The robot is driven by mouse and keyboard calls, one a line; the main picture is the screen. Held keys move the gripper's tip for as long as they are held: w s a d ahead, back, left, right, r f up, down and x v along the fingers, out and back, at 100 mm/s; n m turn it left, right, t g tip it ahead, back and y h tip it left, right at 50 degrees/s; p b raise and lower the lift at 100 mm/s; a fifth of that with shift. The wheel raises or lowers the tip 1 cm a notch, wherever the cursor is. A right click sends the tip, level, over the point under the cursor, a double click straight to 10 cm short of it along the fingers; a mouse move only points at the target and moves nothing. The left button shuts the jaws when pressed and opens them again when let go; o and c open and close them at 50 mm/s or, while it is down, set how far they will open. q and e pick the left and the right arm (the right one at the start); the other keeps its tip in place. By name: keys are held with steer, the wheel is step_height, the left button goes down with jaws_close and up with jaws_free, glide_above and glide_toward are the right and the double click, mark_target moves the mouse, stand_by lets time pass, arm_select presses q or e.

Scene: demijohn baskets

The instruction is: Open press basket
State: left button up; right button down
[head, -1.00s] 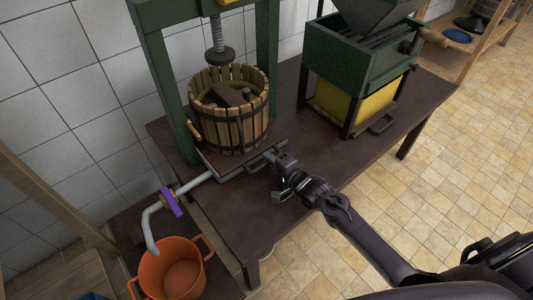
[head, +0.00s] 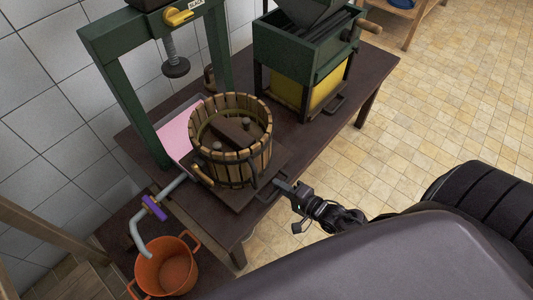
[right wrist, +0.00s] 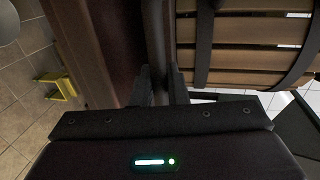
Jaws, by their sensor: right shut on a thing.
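The press basket (head: 232,165), made of wooden slats with dark metal hoops, stands upright on a dark square tray (head: 222,200). In the head view it stands in front of the green press frame (head: 108,62), clear of the screw (head: 174,62). Wooden blocks (head: 238,130) lie inside it. My right gripper (head: 280,186) is shut on the tray's front handle (head: 266,195). In the right wrist view the fingers (right wrist: 162,88) close around the dark handle bar (right wrist: 155,35), with the basket slats (right wrist: 245,52) beside it. My left gripper is not in view.
A pink surface (head: 178,130) shows behind the basket. A pipe with a purple valve handle (head: 154,208) points to an orange bucket (head: 166,268) at the lower left. A green crusher with a yellow bin (head: 318,90) stands to the right on the table (head: 335,125).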

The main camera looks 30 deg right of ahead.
steer(key=shift+f+p+v, duration=0.2)
steer(key=shift+p+v, duration=0.05)
steer(key=shift+v, duration=0.6)
steer(key=shift+f+p+v, duration=0.15)
steer(key=shift+p+v, duration=0.05)
steer(key=shift+v, duration=0.65)
steer(key=c, duration=1.5)
jaws_free()
steer(key=shift+s, duration=0.1)
steer(key=v, duration=0.7)
steer(key=shift+s+d, duration=0.15)
steer(key=shift+s, duration=0.2)
